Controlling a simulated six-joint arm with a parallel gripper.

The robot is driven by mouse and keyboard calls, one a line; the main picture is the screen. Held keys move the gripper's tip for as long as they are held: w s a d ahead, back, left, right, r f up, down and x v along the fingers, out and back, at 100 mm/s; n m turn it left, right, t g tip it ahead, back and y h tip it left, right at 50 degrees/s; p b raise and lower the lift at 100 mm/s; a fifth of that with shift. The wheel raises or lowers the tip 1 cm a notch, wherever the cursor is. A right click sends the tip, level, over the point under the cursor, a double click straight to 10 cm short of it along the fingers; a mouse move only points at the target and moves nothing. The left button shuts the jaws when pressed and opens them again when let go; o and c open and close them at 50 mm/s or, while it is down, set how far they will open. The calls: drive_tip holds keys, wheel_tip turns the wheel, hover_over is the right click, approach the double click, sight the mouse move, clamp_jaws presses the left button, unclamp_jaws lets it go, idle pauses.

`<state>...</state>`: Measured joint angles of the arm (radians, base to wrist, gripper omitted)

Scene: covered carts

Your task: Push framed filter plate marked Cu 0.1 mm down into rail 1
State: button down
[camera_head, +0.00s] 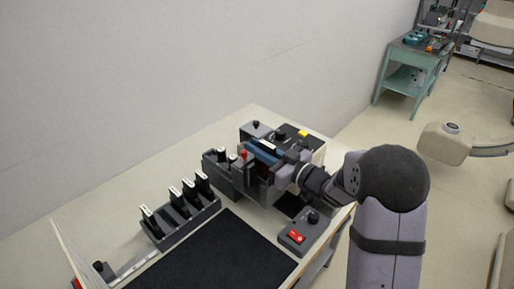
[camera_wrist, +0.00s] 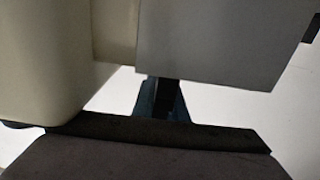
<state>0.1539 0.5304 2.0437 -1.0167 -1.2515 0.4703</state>
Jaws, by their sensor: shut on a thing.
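My gripper (camera_head: 281,172) is at the housing (camera_head: 255,186) on the bench in the head view. It is shut on a framed filter plate, mostly hidden by the gripper and housing. A small white strip (camera_head: 268,146) shows close by among the dark and blue parts. I cannot read any Cu 0.1 mm mark, and rail 1 and how deep the plate sits are hidden. The wrist view is close and dark: a grey flat panel (camera_wrist: 215,45), a beige block (camera_wrist: 40,60) and a blue part with a dark middle (camera_wrist: 160,98).
A dark rack (camera_head: 182,226) holds several upright black plates with white tops. A control box (camera_head: 299,236) with a red switch stands at the front right. A black mat (camera_head: 215,262) lies clear in front. A wall runs behind the bench.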

drive_tip(key=c, duration=1.8)
unclamp_jaws()
drive_tip(key=shift+f, duration=0.1)
drive_tip(key=shift+o, duration=0.6)
drive_tip(key=shift+f, duration=0.1)
drive_tip(key=shift+s+d+f, duration=0.2)
drive_tip(key=shift+s+d, duration=0.15)
drive_tip(key=shift+s, duration=0.05)
drive_tip(key=v, duration=0.1)
drive_tip(key=b+v, duration=0.1)
drive_tip(key=v, duration=0.1)
drive_tip(key=b+v, duration=0.1)
drive_tip(key=v, duration=0.1)
drive_tip(key=shift+s+d+r, duration=0.1)
drive_tip(key=shift+d+r, duration=0.1)
drive_tip(key=shift+r, duration=0.05)
drive_tip(key=shift+s+d+r+b, duration=0.1)
drive_tip(key=shift+s+d+b, duration=0.2)
drive_tip(key=shift+s, duration=0.05)
